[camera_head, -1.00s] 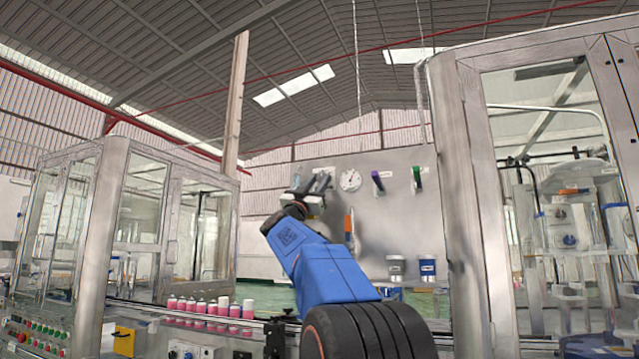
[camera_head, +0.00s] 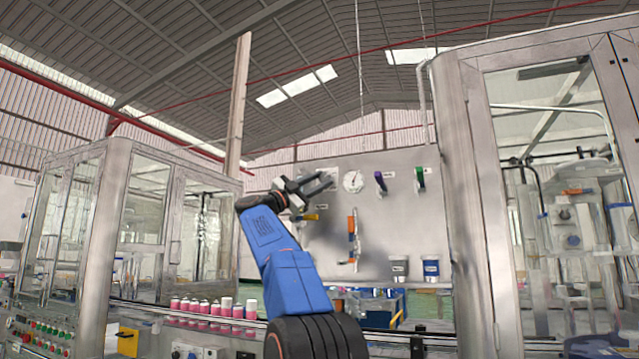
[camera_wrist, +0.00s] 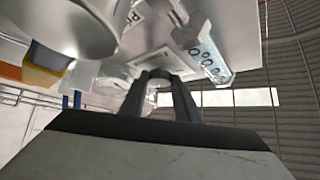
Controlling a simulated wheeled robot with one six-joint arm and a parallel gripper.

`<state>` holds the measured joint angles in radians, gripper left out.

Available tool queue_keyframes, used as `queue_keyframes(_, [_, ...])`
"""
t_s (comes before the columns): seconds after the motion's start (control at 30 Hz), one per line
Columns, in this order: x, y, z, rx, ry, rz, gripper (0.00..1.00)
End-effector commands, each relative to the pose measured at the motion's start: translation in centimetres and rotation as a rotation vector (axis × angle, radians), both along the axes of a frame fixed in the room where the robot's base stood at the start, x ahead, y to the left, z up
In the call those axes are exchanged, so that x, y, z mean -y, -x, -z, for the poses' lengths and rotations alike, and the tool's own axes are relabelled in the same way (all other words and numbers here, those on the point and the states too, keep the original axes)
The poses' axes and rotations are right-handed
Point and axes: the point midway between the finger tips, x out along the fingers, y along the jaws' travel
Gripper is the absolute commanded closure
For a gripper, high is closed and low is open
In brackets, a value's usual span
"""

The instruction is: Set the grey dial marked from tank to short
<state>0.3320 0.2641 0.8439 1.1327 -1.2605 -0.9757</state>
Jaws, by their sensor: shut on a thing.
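My gripper (camera_head: 326,182) is at the pale wall panel, just left of the round white gauge, in the head view. In the wrist view its two dark fingers (camera_wrist: 164,78) point at the panel and are closed around a small pale grey piece (camera_wrist: 158,86), which I take for the grey dial. Most of the dial is hidden by the fingers. Its pointer and its short and tank marks cannot be read. In the head view the dial cannot be made out behind the gripper.
The gauge (camera_head: 353,181), a purple handle (camera_head: 380,181) and a green handle (camera_head: 420,180) line the panel (camera_head: 385,225). An orange handle (camera_head: 311,217) is below my gripper. In the wrist view a large grey cylinder (camera_wrist: 65,25) and a clear bluish tube (camera_wrist: 213,58) are close by.

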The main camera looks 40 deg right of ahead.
Motion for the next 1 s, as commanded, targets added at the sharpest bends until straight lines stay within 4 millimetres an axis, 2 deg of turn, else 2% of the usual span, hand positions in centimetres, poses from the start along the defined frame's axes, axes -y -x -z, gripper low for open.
queue_keyframes(0.43, [0.0,0.1,0.0,0.012,-0.005,0.002,0.93])
queue_keyframes(0.47, [0.0,0.1,0.0,0.012,-0.005,0.002,0.66])
queue_keyframes(0.5, [0.0,0.1,0.0,0.012,-0.005,0.002,0.57])
queue_keyframes(0.53, [0.0,0.1,0.0,0.011,-0.004,0.001,0.52])
queue_keyframes(0.87, [-0.1,0.0,0.1,0.010,-0.005,0.000,0.52])
queue_keyframes(1.0, [-1.1,-0.3,0.6,0.009,-0.004,-0.001,0.52])
